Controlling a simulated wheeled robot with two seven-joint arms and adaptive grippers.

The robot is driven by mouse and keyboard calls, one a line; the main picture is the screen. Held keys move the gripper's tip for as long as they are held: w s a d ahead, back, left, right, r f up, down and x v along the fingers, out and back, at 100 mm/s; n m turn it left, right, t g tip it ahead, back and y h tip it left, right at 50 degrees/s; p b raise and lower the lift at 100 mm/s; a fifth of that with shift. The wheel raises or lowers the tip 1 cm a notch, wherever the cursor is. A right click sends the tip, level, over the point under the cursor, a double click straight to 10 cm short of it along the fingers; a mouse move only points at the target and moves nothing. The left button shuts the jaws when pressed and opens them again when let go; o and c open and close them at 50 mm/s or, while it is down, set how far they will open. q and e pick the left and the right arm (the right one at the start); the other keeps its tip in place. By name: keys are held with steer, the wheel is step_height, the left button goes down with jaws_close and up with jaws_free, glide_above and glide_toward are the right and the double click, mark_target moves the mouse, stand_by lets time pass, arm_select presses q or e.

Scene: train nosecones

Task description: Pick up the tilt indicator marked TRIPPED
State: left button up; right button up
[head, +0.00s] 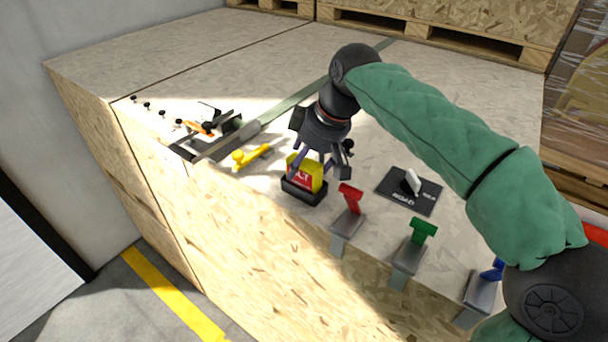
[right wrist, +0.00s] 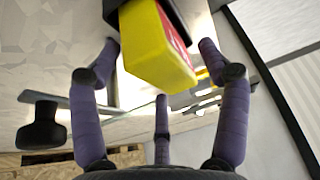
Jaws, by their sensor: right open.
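A yellow block with a red label (head: 299,174) sits in a black base (head: 303,194) near the front edge of the crate top. Only the letters "LT" show on the label; I cannot read TRIPPED. My right gripper (head: 322,165) is just above and behind the block, with its fingers spread open. In the right wrist view, the yellow block (right wrist: 150,45) is between the tips of the open purple fingers (right wrist: 160,75), and I see no finger clamped on it. My left gripper is not in view.
Red (head: 351,196), green (head: 422,230) and blue (head: 492,270) tagged grey brackets line the front edge to the right. A black mat (head: 405,204) with a white switch lies behind them. A yellow tool (head: 252,156) and dark fixture (head: 205,145) lie left. Pallets (head: 430,30) stand behind.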

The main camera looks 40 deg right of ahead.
steer(key=shift+s+a+r, duration=0.1)
steer(key=shift+s, duration=0.05)
steer(key=c, duration=1.3)
steer(key=shift+o, duration=0.2)
